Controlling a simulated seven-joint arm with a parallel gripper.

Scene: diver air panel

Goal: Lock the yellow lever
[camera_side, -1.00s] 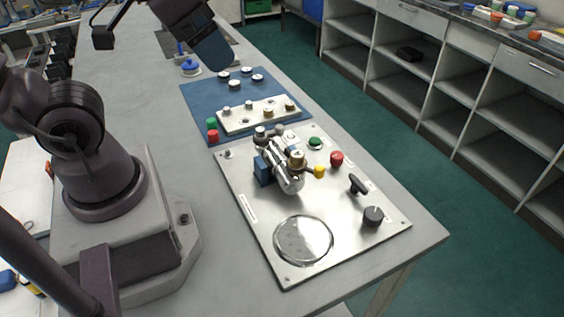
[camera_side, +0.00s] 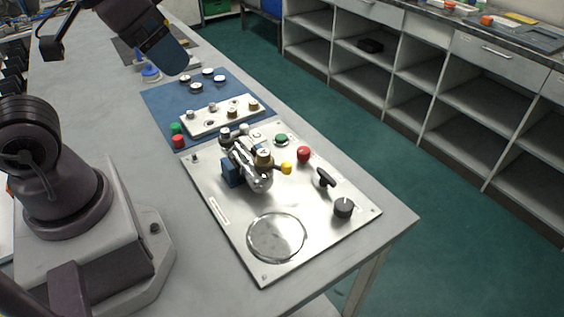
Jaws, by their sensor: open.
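The yellow lever shows as a yellow knob (camera_side: 286,168) on a short arm at the right of a brass fitting (camera_side: 263,158). The fitting sits on a silver cylinder assembly (camera_side: 251,174) on the metal panel (camera_side: 222,197). Whether the lever is locked cannot be told. My gripper (camera_side: 170,60) is the dark, blue-tipped end at the upper left, above the far part of the bench and well apart from the lever. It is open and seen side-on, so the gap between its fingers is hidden. Nothing shows held in it.
The panel also carries a red knob (camera_side: 303,153), a green button (camera_side: 281,139), a black T-handle (camera_side: 325,177), a black dial (camera_side: 344,208) and a round disc (camera_side: 276,237). A blue mat (camera_side: 160,100) with a white fitting block (camera_side: 221,117) lies behind. The bench's right side drops off.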

